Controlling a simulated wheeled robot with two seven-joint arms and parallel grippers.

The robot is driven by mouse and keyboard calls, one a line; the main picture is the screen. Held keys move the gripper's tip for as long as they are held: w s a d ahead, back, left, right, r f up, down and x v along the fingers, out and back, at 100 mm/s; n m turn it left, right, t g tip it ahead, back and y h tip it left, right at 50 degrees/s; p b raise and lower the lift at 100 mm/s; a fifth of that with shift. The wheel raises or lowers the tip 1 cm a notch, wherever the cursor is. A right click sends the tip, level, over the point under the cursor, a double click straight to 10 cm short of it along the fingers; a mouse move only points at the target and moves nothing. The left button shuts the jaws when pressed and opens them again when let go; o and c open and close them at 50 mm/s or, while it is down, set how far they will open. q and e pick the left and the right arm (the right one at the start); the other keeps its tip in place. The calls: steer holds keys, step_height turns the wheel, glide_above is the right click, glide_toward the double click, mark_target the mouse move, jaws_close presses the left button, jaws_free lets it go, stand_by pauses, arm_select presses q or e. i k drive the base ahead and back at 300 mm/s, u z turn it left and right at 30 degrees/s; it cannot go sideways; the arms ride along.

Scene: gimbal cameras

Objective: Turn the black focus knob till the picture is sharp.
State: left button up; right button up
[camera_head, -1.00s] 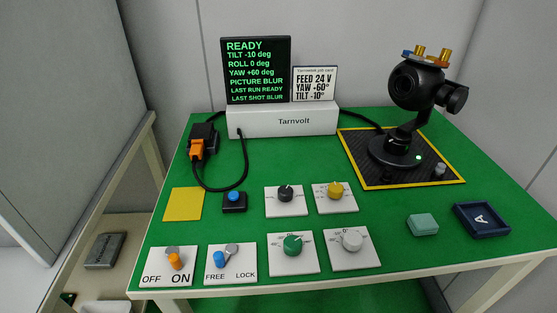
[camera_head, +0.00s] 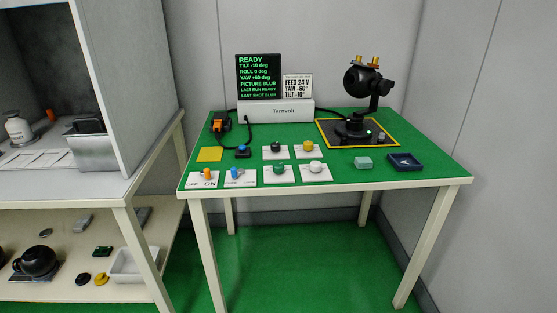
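The black focus knob (camera_head: 276,147) sits on a small white plate on the green table, left of the yellow knob (camera_head: 308,146). Its pointer is too small to read. The display (camera_head: 258,77) at the back reads READY, TILT -10 deg, ROLL 0 deg, YAW +60 deg, PICTURE BLUR, LAST RUN READY, LAST SHOT BLUR. The gimbal camera (camera_head: 362,80) stands on a black, yellow-edged mat at the back right. Neither of my grippers is in view.
In front are a green knob (camera_head: 279,168), a white knob (camera_head: 315,166), an orange switch (camera_head: 207,174) and a blue lever (camera_head: 235,173). A blue button (camera_head: 242,150) is left of the black knob. A cabinet with a shelf (camera_head: 70,285) stands left. Green floor is clear before the table.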

mark_target(275, 147)
steer(key=z, duration=0.95)
steer(key=i, duration=1.1)
steer(key=u, duration=0.15)
